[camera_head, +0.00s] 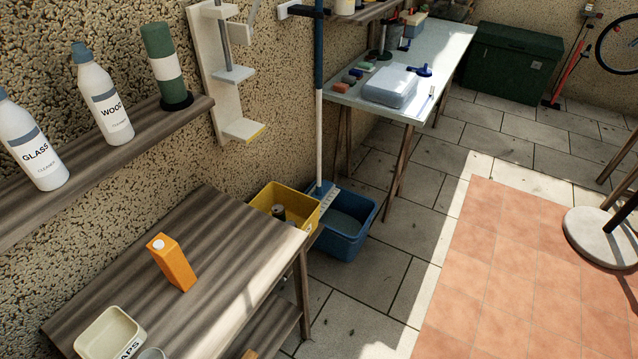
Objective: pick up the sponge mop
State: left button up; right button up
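A mop (319,120) with a long pole stands upright near the rough wall. The pole is blue in its upper part and white below. Near its top it passes a wall holder (300,11); I cannot tell whether the holder grips it. Its lower end, with a blue piece and a pale strip, is at the left side of a blue bucket (350,240) on the floor. I cannot tell whether it rests in the bucket or beside it. Neither of my grippers is in view.
A wooden table (215,235) with an orange carton (171,262) and a yellow bin (290,202) stand left of the mop. A white table (425,75) with sponges and a box is behind right. A shelf (80,165) holds bottles. Tiled floor right of the bucket is clear.

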aim_at(323, 189)
jog(key=i+l, duration=0.4)
jog(key=i+l+z, duration=0.15)
jog(key=i+l, duration=0.3)
jog(key=i, duration=0.15)
